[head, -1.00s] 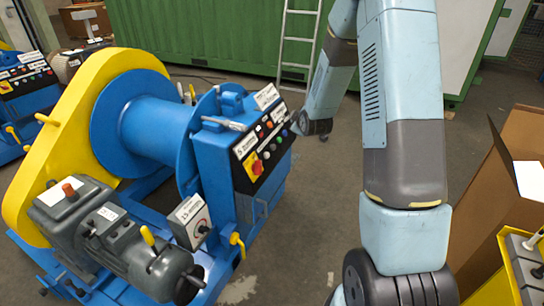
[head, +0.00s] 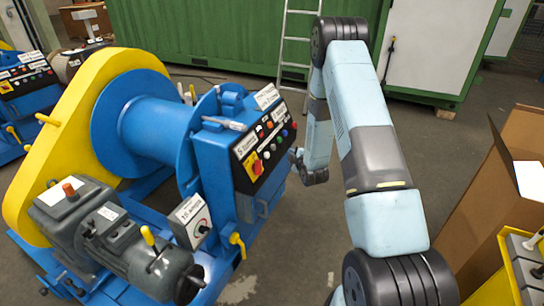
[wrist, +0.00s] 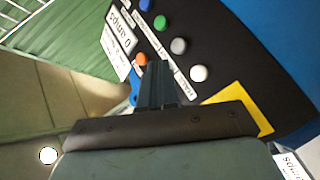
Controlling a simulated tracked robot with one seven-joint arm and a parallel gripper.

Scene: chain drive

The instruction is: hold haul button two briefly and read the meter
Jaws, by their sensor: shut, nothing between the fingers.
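The blue winch (head: 160,125) stands at left in the head view. Its black control panel (head: 272,133) faces right and carries coloured buttons. In the wrist view the panel shows blue (wrist: 145,5), green (wrist: 161,22), grey (wrist: 179,46), white (wrist: 198,73) and orange (wrist: 141,59) buttons. A white plate (wrist: 120,32), upside down, seems to read "0 AMPS". My gripper (wrist: 157,66) is shut and empty, its tips in front of the panel near the orange and grey buttons; contact cannot be told.
A yellow plate (wrist: 241,106) is partly hidden behind my gripper; in the head view it bears a red knob (head: 257,166). A grey motor (head: 130,255) is at the winch's front. A cardboard box (head: 490,215) stands at right. Floor between is clear.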

